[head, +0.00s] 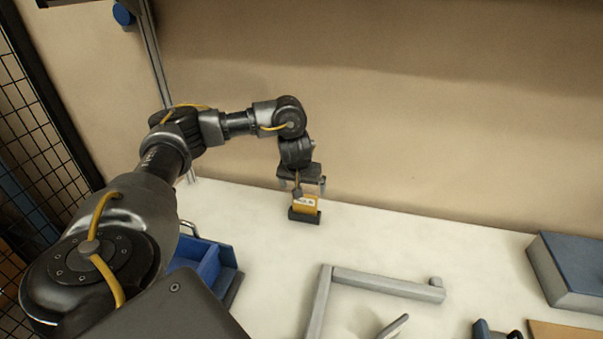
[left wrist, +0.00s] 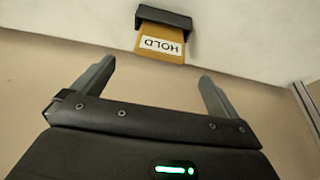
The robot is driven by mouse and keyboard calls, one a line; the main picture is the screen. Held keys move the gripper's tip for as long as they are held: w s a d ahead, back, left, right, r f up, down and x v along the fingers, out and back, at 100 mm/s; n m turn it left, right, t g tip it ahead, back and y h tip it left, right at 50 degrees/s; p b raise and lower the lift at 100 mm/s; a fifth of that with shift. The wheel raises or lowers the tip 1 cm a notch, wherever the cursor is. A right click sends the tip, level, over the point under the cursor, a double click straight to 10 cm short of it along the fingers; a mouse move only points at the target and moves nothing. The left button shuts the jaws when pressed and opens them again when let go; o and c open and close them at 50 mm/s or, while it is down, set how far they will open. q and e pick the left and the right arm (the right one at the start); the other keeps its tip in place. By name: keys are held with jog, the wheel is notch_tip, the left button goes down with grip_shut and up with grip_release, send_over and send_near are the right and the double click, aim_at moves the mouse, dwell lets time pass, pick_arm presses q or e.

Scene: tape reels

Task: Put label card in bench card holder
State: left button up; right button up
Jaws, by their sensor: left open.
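The label card (head: 305,203) is orange-yellow with a white patch. It stands in a small dark card holder (head: 304,217) on the bench near the back wall. In the left wrist view the card (left wrist: 172,34) reads "HOLD" upside down, and its far edge sits in the dark holder (left wrist: 165,17). My left gripper (head: 308,187) is just above the card. In the left wrist view its two fingers (left wrist: 156,82) are spread apart with nothing between them, and the card is beyond the fingertips. My right gripper is not in view.
A blue bin (head: 207,264) stands on the bench at the left, below my left arm. A grey angled frame (head: 375,284) lies in the front middle. A blue-grey box (head: 572,268) stands at the right. The bench around the holder is clear, with the wall close behind.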

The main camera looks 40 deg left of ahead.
pick_arm(q)
jog(key=v, duration=0.2)
jog(key=shift+s+r+p, duration=0.15)
jog(key=shift+r+p, duration=0.15)
jog(key=shift+p, duration=0.05)
dwell(0.4)
